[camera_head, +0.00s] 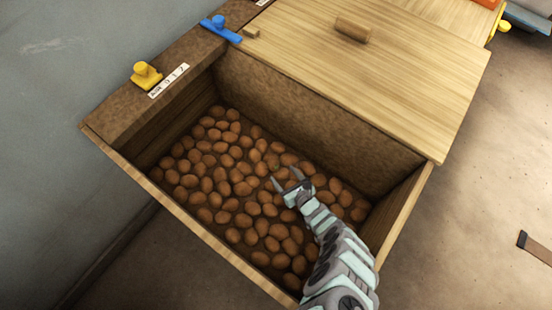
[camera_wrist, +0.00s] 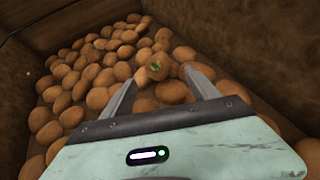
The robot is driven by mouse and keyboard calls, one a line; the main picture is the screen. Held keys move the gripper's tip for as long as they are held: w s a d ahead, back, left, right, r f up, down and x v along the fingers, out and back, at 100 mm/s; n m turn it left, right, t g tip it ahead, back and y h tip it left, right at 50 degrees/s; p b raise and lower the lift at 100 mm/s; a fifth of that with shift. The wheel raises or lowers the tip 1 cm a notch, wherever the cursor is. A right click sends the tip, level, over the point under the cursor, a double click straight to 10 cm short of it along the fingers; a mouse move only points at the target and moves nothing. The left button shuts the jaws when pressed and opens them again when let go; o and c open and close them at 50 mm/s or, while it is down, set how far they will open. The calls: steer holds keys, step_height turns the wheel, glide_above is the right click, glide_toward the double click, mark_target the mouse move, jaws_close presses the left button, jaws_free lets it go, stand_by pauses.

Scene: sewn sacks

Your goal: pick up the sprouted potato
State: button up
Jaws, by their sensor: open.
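The sprouted potato (camera_wrist: 157,66) is brown with a small green sprout on its top. In the wrist view it lies among plain potatoes, just beyond and between my fingertips. My gripper (camera_head: 287,182) is open and empty, reaching down into the wooden bin over the potatoes. Its two grey fingers (camera_wrist: 160,88) stand apart in the wrist view. I cannot tell whether they touch any potato.
The bin's walls (camera_head: 310,105) rise around many brown potatoes (camera_head: 215,160). A wooden lid (camera_head: 380,60) with a handle (camera_head: 352,29) lies behind the opening. A yellow latch (camera_head: 146,75) and a blue latch (camera_head: 220,28) sit on the left ledge. Other potatoes lie close around the sprouted one.

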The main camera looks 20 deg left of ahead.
mark_target(278, 170)
steer(key=shift+w+a+f+b, duration=0.15)
steer(key=shift+a+f+b, duration=0.35)
steer(key=shift+a, duration=0.1)
steer(key=b+x, duration=0.4)
steer(key=shift+w+a+f, duration=0.2)
steer(key=shift+w, duration=0.05)
steer(key=shift+w+a+b, duration=0.25)
steer(key=shift+a+b, duration=0.05)
steer(key=shift+b, duration=0.1)
steer(key=shift+r, duration=0.1)
steer(key=shift+c, duration=0.2)
steer(key=c, duration=1.4)
steer(key=shift+c, duration=0.2)
